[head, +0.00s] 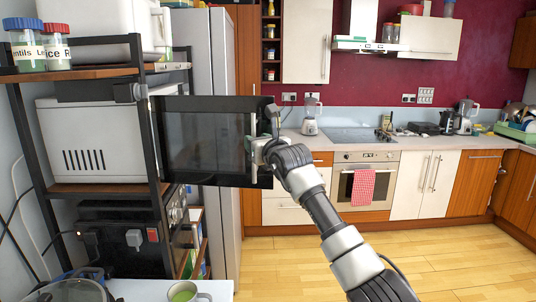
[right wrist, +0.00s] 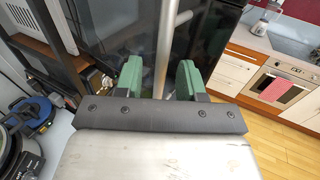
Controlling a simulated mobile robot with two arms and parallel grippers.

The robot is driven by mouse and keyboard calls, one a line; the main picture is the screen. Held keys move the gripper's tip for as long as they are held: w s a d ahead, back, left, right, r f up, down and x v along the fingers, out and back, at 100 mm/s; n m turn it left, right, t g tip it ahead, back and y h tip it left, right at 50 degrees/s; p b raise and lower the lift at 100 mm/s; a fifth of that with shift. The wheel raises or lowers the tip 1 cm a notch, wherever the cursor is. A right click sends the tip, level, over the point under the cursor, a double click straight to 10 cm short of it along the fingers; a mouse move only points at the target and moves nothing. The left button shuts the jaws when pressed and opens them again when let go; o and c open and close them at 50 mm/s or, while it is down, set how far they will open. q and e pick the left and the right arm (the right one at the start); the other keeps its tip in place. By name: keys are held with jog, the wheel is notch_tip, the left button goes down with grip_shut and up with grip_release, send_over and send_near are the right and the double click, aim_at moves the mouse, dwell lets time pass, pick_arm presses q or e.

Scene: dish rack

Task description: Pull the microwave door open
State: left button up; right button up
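The microwave (head: 88,140) is a white box with side vents on the middle shelf of the black rack in the head view. Its dark glass door (head: 200,140) stands swung out to the right of the body. My right gripper (head: 262,150) is at the door's free edge, by the handle. In the right wrist view the metal handle bar (right wrist: 167,45) runs between the green fingertips of my right gripper (right wrist: 160,80). The fingers stand apart, with visible gaps beside the bar. The microwave's inside is hidden. My left gripper is not in view.
The black rack (head: 150,150) also holds jars (head: 40,45) above and a dark appliance (head: 125,240) below. A mug (head: 185,291) stands on the white table at the bottom. A fridge (head: 205,60) is behind the door. The wooden floor (head: 450,265) on the right is clear.

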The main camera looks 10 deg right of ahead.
jog(key=b+v, duration=0.3)
jog(key=v, duration=0.5)
jog(key=shift+a, duration=0.2)
